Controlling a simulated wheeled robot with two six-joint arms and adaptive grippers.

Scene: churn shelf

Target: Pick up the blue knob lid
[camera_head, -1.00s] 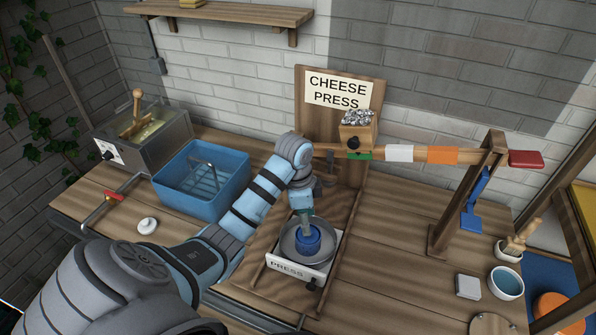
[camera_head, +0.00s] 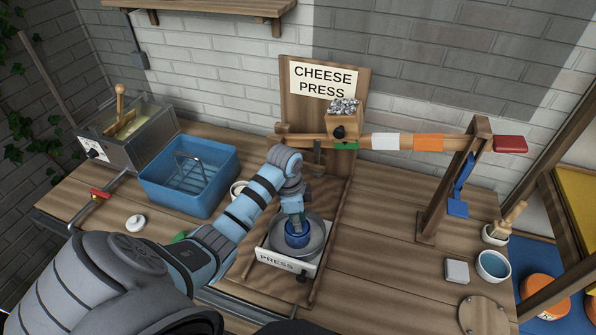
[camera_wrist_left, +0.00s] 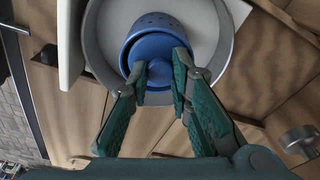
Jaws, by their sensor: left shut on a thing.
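The blue knob lid (camera_head: 297,239) sits in a round blue mould on the grey press dish (camera_head: 318,238), at the front middle in the head view. In the left wrist view the lid (camera_wrist_left: 153,46) shows inside the mould's rim (camera_wrist_left: 150,21), which has small holes. My left gripper (camera_head: 298,219) reaches down over it from above. Its green fingertips (camera_wrist_left: 158,74) are shut on the lid's knob, which they largely hide. I cannot tell whether the lid is lifted at all. My right gripper is not in view.
The press beam (camera_head: 395,142) with its weight box (camera_head: 344,124) runs behind my gripper. A blue basin (camera_head: 190,176) stands left. A white block (camera_head: 457,271) and a blue-filled cup (camera_head: 493,266) stand right. The table between press and cup is mostly clear.

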